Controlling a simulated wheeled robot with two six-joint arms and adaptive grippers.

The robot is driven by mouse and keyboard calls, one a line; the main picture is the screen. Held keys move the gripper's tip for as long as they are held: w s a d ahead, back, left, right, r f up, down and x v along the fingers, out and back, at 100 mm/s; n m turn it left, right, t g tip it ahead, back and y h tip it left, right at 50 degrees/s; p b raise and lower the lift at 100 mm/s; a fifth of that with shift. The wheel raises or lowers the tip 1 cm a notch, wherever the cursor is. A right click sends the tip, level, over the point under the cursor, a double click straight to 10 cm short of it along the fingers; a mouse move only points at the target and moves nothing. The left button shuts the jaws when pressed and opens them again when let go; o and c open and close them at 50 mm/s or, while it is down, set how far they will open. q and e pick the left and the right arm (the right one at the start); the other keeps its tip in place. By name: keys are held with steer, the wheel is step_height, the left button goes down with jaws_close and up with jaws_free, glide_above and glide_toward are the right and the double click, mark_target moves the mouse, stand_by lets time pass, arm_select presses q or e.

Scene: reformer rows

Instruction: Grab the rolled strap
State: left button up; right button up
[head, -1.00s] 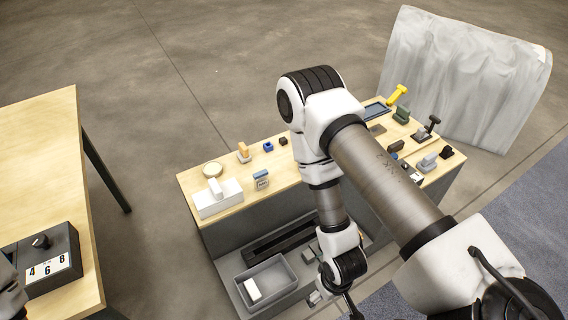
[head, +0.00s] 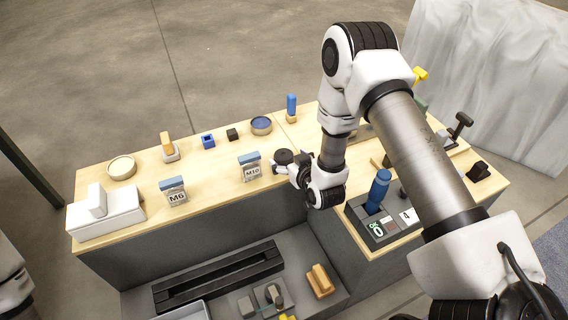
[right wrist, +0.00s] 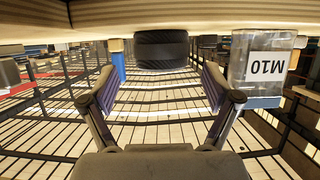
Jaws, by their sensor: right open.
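The rolled strap (head: 284,156) is a black round roll on the wooden bench top, near its front edge. In the right wrist view, which is upside down, the roll (right wrist: 162,48) shows ahead, centred between the finger pads. My right gripper (head: 287,168) is at the near side of the roll, low over the front edge. In the right wrist view its two fingers (right wrist: 160,88) are spread wide with nothing between them, and the roll lies just beyond the tips. My left gripper is out of view; only part of my left arm shows at the lower left.
The M6 block (head: 174,191) is farther left. A dark box with a blue handle (head: 377,192) stands right of my gripper. A lower shelf holds several parts.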

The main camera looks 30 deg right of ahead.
mark_target(285, 156)
steer(key=b+x, duration=0.1)
steer(key=x, duration=0.2)
steer(key=shift+w+f, duration=0.2)
steer(key=shift+w, duration=0.05)
steer(key=shift+r, duration=0.1)
steer(key=shift+s+a, duration=0.1)
steer(key=c, duration=1.3)
steer(key=shift+o, duration=0.2)
